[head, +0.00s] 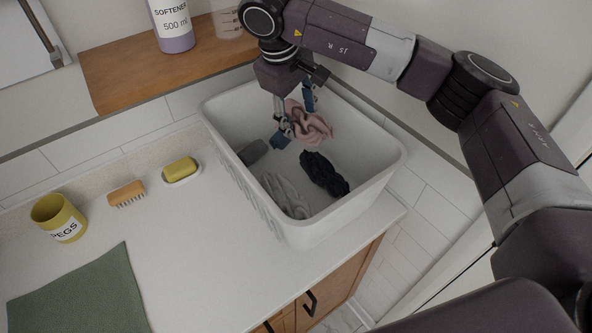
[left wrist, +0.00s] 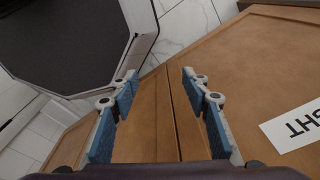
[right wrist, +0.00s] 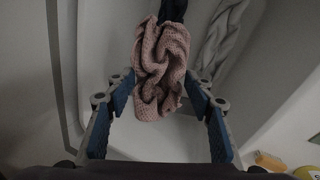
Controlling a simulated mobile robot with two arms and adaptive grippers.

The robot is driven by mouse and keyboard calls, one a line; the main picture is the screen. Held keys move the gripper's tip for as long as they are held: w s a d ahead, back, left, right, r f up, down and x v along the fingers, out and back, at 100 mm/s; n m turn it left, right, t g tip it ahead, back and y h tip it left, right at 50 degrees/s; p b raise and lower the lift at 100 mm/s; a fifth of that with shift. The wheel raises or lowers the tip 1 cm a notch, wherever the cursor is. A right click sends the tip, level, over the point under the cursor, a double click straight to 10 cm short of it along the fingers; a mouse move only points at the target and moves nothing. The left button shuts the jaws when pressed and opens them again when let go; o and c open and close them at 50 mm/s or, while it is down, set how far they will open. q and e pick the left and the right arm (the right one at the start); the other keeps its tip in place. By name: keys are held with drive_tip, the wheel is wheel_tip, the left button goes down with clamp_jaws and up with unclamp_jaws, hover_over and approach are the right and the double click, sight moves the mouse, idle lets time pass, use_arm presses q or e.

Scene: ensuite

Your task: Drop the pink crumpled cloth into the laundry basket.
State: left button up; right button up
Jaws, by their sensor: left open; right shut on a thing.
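The pink crumpled cloth (head: 312,125) hangs between the fingers of my right gripper (head: 297,113), above the inside of the white laundry basket (head: 372,190). In the right wrist view the cloth (right wrist: 160,70) shows between the fingertips of my right gripper (right wrist: 160,95), which is shut on it.
The basket stands on a white counter (head: 180,255). A yellow pegs cup (head: 60,218), a brush (head: 127,195), a yellow sponge on a dish (head: 180,170) and a green mat (head: 85,295) lie left of it. A wooden shelf (head: 130,75) behind holds a softener bottle (head: 172,25).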

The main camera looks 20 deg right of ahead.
drive_tip(key=shift+r, duration=0.1)
drive_tip(key=o, duration=0.7)
drive_tip(key=shift+c, duration=0.2)
drive_tip(key=o, duration=0.4)
drive_tip(key=shift+o, duration=0.2)
drive_tip(key=shift+r, duration=0.2)
use_arm(q)
drive_tip(key=shift+s, duration=1.05)
use_arm(e)
drive_tip(key=v, duration=1.1)
drive_tip(key=shift+a+r, duration=0.15)
drive_tip(key=shift+r, duration=0.1)
drive_tip(key=shift+s, duration=0.1)
